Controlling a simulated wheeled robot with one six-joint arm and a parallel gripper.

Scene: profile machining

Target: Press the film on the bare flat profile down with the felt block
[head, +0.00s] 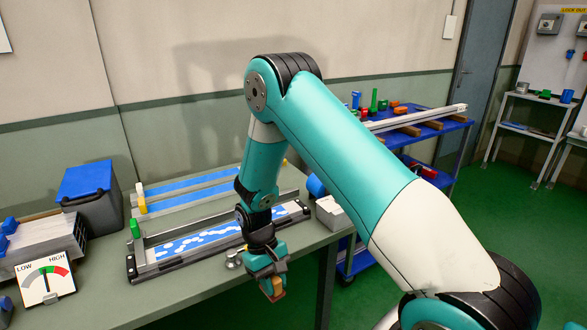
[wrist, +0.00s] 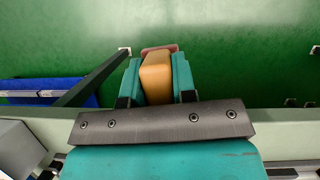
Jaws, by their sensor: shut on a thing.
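My gripper (head: 268,272) is shut on the felt block, a tan block (wrist: 156,78) with a dull red face at its far end. The block also shows below the fingers in the head view (head: 277,290). It hangs in front of the table's front edge, over the green floor, touching nothing else. A flat profile with blue film (head: 200,240) lies in a dark long fixture (head: 165,272) on the table, behind and left of my gripper. The film has several white patches. My arm hides part of the fixture.
Behind the fixture lie two more blue-topped strips (head: 195,185). A grey bin with a blue lid (head: 88,190) and a LOW–HIGH gauge (head: 47,280) stand left. A blue cart (head: 440,140) with a long profile stands right. Small round metal pieces (head: 234,259) lie near the fixture's front.

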